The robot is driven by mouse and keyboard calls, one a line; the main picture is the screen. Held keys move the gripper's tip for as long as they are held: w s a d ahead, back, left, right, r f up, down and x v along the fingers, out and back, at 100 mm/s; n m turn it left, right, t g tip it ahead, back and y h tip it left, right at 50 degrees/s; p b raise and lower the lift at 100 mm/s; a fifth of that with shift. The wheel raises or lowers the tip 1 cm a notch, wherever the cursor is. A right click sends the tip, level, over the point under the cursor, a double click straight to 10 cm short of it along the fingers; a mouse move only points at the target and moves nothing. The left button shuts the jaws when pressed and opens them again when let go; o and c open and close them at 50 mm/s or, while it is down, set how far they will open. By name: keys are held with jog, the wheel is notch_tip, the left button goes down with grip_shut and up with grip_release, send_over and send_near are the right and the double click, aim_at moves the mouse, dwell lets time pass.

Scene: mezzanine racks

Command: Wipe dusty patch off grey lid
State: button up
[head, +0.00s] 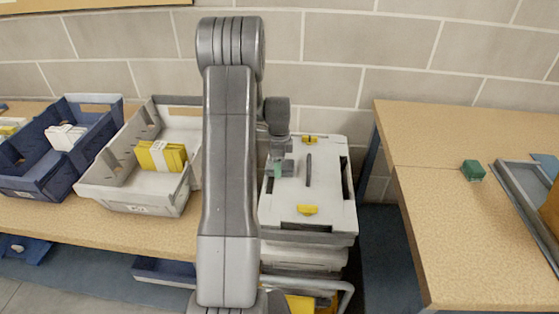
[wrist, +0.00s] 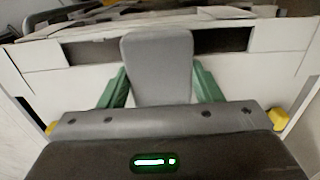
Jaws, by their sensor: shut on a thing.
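The pale grey lid (head: 325,205) with dark slots and yellow latches tops a stack of crates in the middle of the head view. It also fills much of the wrist view (wrist: 75,80). My gripper (head: 278,168) is over the lid's left part. Its green fingers (wrist: 160,88) are shut on a grey block (wrist: 158,65), one on each side. The block's lower end is hidden, so I cannot tell whether it touches the lid. A dark narrow strip (head: 308,170) lies right of the gripper. I cannot make out a dusty patch; my arm hides the lid's left edge.
A grey bin (head: 120,190) with yellow cards and a blue bin (head: 75,165) with white cards stand on the left bench. The right table (head: 430,220) holds a small green block (head: 473,170) and a grey tray (head: 522,205). A block wall is close behind the stack.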

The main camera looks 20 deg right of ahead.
aim_at(276, 187)
jog(key=shift+s+a+b, duration=0.2)
jog(key=shift+s+a, duration=0.25)
jog(key=shift+s, duration=0.45)
jog(key=shift+s+a+b, duration=0.15)
jog(key=shift+s+a, duration=0.25)
jog(key=shift+s, duration=0.45)
jog(key=shift+s+a+f+b, duration=0.1)
jog(key=shift+s+a+b, duration=0.25)
jog(key=shift+s, duration=0.45)
jog(key=shift+s+a+b, duration=0.15)
jog(key=shift+s+a, duration=0.3)
jog(key=shift+s, duration=0.35)
jog(key=shift+r+p, duration=2)
jog(key=shift+r, duration=1)
jog(key=shift+r, duration=0.1)
notch_tip(276, 187, up, 3)
jog(key=shift+f+p, duration=0.1)
jog(key=shift+p, duration=0.95)
jog(key=shift+w, duration=0.1)
